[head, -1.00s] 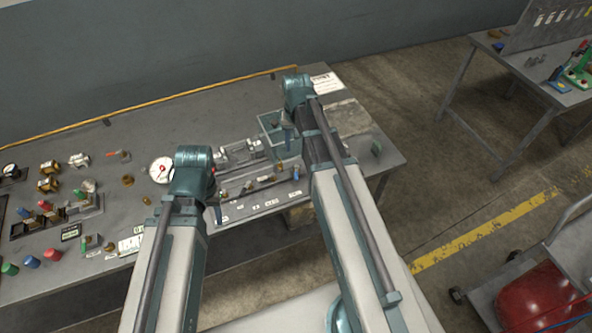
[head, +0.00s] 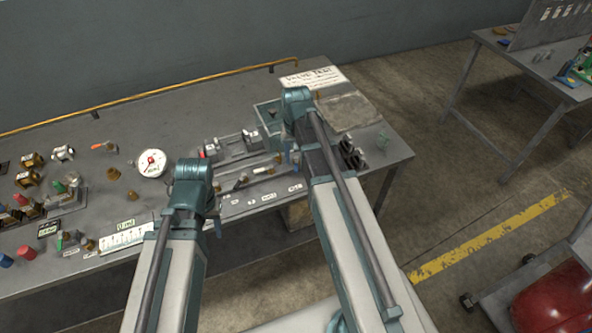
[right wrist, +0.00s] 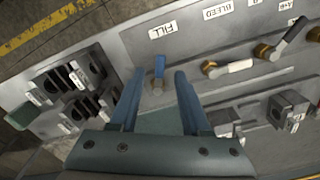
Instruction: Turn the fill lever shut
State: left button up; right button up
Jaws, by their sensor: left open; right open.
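The fill lever (right wrist: 158,70) shows in the right wrist view, with a short blue handle on a brass-coloured stem, below the label FILL (right wrist: 163,30) on a grey panel. My right gripper (right wrist: 158,74) is open, its two blue fingers apart on either side of the lever. I cannot tell whether either finger touches it. In the head view my right gripper (head: 291,153) is over the right end of the panel (head: 262,190), and the lever is hard to make out. My left gripper (head: 217,228) is open near the panel's left end, mostly hidden behind its own wrist.
The bleed lever (right wrist: 230,67), with a white handle, is right of the fill lever. Black clamps (right wrist: 65,85) stand on its left. A dial gauge (head: 151,163), a teal bin (head: 268,115) and several valve parts share the bench. The back left of the bench is clear.

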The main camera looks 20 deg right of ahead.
aim_at(296, 164)
notch_tip(296, 164, down, 2)
jog(key=shift+f+b, duration=0.25)
jog(key=shift+b, duration=0.5)
pick_arm(q)
notch_tip(296, 164, down, 2)
jog(key=shift+f, duration=0.25)
pick_arm(e)
grip_shut()
